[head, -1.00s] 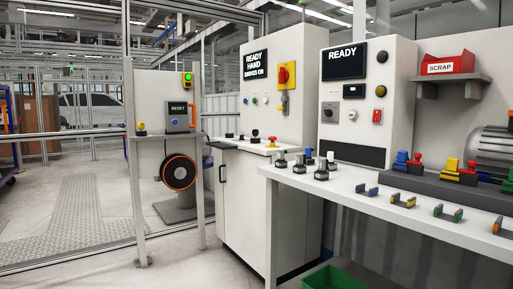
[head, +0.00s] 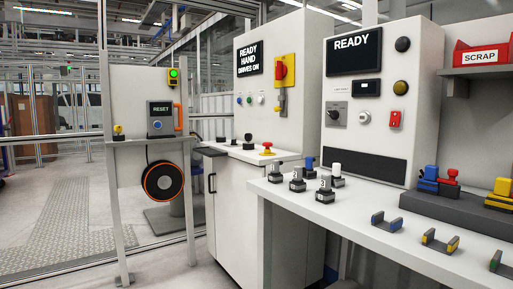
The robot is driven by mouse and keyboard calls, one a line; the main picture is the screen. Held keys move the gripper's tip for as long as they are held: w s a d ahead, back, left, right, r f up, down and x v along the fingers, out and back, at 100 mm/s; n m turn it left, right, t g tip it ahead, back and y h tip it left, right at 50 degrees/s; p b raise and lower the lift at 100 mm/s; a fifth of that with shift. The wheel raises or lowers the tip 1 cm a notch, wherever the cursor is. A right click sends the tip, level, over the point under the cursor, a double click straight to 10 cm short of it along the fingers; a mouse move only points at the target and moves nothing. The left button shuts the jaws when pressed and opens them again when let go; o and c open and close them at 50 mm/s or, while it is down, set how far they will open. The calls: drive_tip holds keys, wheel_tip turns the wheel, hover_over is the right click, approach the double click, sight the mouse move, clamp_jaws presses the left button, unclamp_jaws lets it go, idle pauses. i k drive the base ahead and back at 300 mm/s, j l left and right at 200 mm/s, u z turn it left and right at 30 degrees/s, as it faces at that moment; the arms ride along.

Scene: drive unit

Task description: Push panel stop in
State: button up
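A red mushroom button on a yellow base (head: 267,149) stands on the sloped desk of the left grey cabinet (head: 239,215). It looks like the panel stop, and its head stands up from the base. The cabinet's black display (head: 249,57) reads "READY HAND DRIVES ON". Two black knobs (head: 249,142) stand on the desk left of the button. How far the button is pressed is too small to tell. My gripper is not in any view.
A white workbench (head: 374,238) on the right carries several small posts and colored blocks. A stand with a RESET box (head: 161,117) and an orange-rimmed reel (head: 163,181) is on the left. A red SCRAP bin (head: 483,54) sits on a shelf. Floor is open at far left.

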sight(267, 144)
drive_tip(key=i+j, duration=0.3)
drive_tip(key=i+j+u, duration=0.1)
drive_tip(key=i+j, duration=0.15)
drive_tip(key=i, duration=0.3)
drive_tip(key=i+j, duration=0.3)
drive_tip(key=i+j+u, duration=0.1)
drive_tip(key=i+j, duration=0.15)
drive_tip(key=i, duration=0.3)
drive_tip(key=i+j, duration=0.2)
drive_tip(key=i, duration=0.2)
drive_tip(key=j+u, duration=0.05)
